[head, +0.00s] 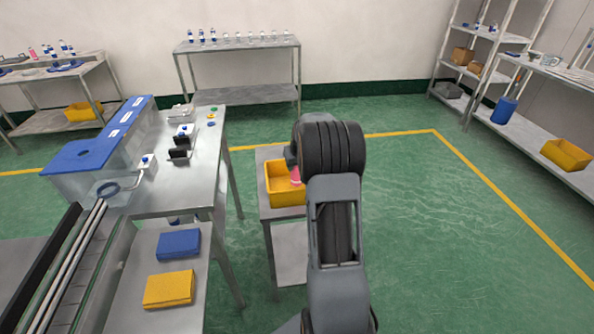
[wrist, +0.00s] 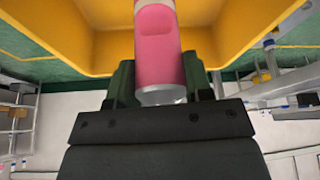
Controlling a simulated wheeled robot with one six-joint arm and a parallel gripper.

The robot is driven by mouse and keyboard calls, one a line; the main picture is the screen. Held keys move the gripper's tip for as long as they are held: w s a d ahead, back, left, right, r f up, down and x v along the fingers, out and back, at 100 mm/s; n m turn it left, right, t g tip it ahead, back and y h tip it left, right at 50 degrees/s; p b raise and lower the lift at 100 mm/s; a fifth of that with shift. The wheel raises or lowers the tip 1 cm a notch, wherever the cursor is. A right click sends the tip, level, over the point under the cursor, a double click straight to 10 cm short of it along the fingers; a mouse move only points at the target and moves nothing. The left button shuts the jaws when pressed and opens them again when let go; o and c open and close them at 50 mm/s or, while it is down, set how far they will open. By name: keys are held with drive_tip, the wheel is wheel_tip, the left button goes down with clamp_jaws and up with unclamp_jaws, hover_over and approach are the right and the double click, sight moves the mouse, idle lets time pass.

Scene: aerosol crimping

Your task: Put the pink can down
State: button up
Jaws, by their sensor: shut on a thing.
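The pink can (wrist: 158,48) is between the two fingers of my gripper (wrist: 165,85) in the wrist view, and the gripper is shut on it. A yellow bin (wrist: 90,25) fills the top of that view behind the can. In the head view the pink can (head: 296,175) shows as a small patch at the right part of the yellow bin (head: 283,197). My gripper (head: 293,160) there is mostly hidden behind my arm. I cannot tell whether the can touches the bin's floor.
The yellow bin stands on a small metal table (head: 268,152). To its left is a steel bench (head: 205,165) with a blue-lidded machine (head: 90,150). Folded blue (head: 179,244) and yellow (head: 169,289) items lie on a lower shelf. The green floor at right is clear.

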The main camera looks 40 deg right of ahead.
sight(297, 171)
drive_tip(key=shift+f, duration=1.6)
drive_tip(key=shift+f, duration=0.15)
drive_tip(key=o, duration=1.1)
drive_tip(key=shift+o, duration=0.2)
